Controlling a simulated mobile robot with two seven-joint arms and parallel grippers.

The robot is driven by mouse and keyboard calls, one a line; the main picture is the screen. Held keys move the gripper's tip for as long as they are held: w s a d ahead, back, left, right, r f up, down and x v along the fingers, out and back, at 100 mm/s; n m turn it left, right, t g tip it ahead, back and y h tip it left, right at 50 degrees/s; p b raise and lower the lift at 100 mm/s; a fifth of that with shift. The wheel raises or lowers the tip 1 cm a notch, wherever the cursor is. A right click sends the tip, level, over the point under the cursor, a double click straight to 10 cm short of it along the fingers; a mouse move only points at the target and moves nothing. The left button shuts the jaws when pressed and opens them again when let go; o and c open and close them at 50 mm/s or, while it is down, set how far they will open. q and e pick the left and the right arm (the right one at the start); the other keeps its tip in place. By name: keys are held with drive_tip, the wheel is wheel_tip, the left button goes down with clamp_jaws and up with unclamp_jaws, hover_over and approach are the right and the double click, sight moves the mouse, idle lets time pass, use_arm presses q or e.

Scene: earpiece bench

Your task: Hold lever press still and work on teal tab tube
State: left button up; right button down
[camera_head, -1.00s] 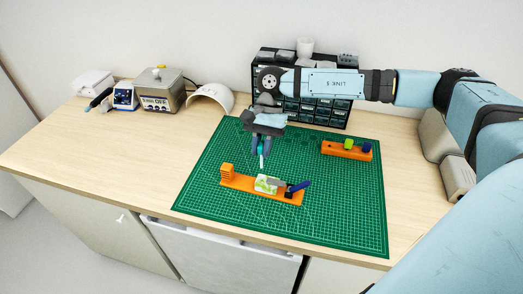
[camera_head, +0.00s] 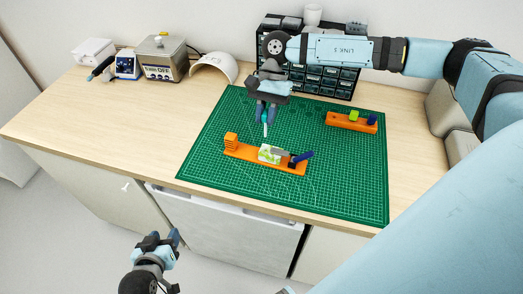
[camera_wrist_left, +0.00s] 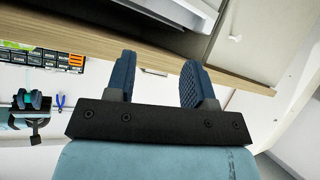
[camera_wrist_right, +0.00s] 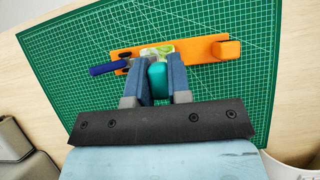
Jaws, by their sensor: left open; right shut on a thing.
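The lever press (camera_head: 240,150) lies on the green mat: an orange base with an orange block at its left end, a white-and-green piece (camera_head: 268,154) on it and a dark blue lever (camera_head: 303,157) tilted up at the right. It also shows in the right wrist view (camera_wrist_right: 205,47). My right gripper (camera_head: 267,107) is shut on the teal tab tube (camera_wrist_right: 157,80), held pointing down, seemingly above the press. The tube's pale lower tip shows in the head view (camera_head: 265,129). My left gripper (camera_head: 162,240) is open and empty, out in front of the bench, low and left of the press.
An orange holder (camera_head: 345,122) with a green and a blue piece lies at the mat's back right. A drawer cabinet (camera_head: 320,84) stands behind. A metal box (camera_head: 160,58) and a white curved shell (camera_head: 213,66) stand at back left. The front-left bench top is clear.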

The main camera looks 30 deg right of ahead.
sight(229, 137)
use_arm(q)
drive_tip(key=w+d+r+m+g+h, duration=0.1)
drive_tip(key=w+d+r, duration=0.1)
drive_tip(key=d, duration=0.3)
drive_tip(key=w+d+r+m+h, duration=0.1)
drive_tip(key=w+d+r, duration=0.2)
drive_tip(key=d+r, duration=0.2)
drive_tip(key=w+d+r+m+g+h, duration=0.1)
drive_tip(key=w+d+r, duration=0.2)
drive_tip(key=d, duration=0.4)
drive_tip(key=shift+w+r+m+g, duration=0.25)
drive_tip(key=shift+r+m+g, duration=0.05)
drive_tip(key=shift+r, duration=0.1)
drive_tip(key=d+g, duration=0.1)
drive_tip(key=d, duration=0.1)
drive_tip(key=w+d+r+m+g+y, duration=0.1)
drive_tip(key=d, duration=0.1)
drive_tip(key=d+y, duration=0.1)
drive_tip(key=d, duration=0.1)
drive_tip(key=shift+w+d+r+g, duration=0.2)
drive_tip(key=shift+w+r+g, duration=0.2)
drive_tip(key=d+r+y, duration=0.1)
drive_tip(key=d+m+g+y, duration=0.1)
drive_tip(key=y, duration=0.1)
drive_tip(key=shift+w+d+r, duration=0.35)
drive_tip(key=shift+w+r, duration=0.05)
drive_tip(key=shift+w+d+r+y, duration=0.1)
drive_tip(key=shift+r+y, duration=0.2)
drive_tip(key=shift+y, duration=0.2)
drive_tip(key=shift+x, duration=3.95)
